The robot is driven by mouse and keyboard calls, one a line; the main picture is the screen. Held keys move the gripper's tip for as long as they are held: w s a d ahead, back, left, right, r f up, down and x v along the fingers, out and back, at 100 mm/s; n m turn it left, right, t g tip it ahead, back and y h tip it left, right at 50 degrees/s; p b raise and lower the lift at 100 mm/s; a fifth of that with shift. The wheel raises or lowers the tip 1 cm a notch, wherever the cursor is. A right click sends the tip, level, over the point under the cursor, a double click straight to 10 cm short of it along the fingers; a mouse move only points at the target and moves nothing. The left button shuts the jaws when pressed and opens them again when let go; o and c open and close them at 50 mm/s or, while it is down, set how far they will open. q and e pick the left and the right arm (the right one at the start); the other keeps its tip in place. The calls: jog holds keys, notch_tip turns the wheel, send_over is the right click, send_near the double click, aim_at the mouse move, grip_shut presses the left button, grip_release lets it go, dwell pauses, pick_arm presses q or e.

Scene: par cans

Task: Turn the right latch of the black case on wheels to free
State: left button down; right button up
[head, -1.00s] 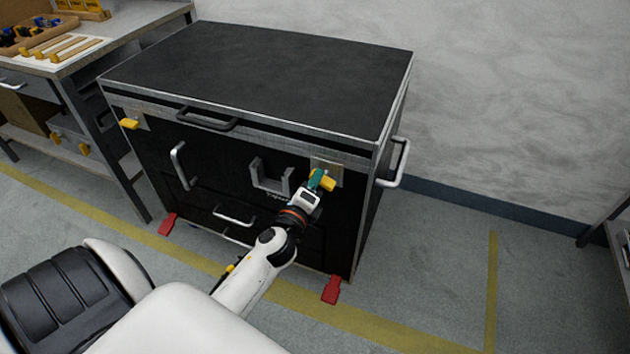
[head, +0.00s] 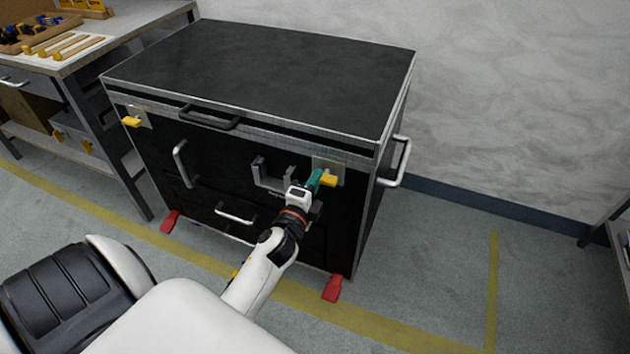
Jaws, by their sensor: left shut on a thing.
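The black case (head: 260,75) with metal edges stands against the wall, its lid down. Its right latch (head: 328,180) is a yellow handle on a metal plate at the upper right of the front. The handle points roughly sideways to the right. My left gripper (head: 315,182), with teal fingers, is shut on the right latch and hides part of it. The left latch (head: 131,121), also yellow, sits at the upper left of the front and lies sideways. My right gripper is not in view.
Silver handles (head: 180,164) stick out from the case front, and another (head: 397,163) from its right side. Red wheel pedals (head: 332,288) show at the bottom. A workbench (head: 110,45) with tools stands at the left.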

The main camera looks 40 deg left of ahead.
pick_arm(q)
jog(key=c, duration=1.4)
grip_release()
jog(key=v, duration=1.2)
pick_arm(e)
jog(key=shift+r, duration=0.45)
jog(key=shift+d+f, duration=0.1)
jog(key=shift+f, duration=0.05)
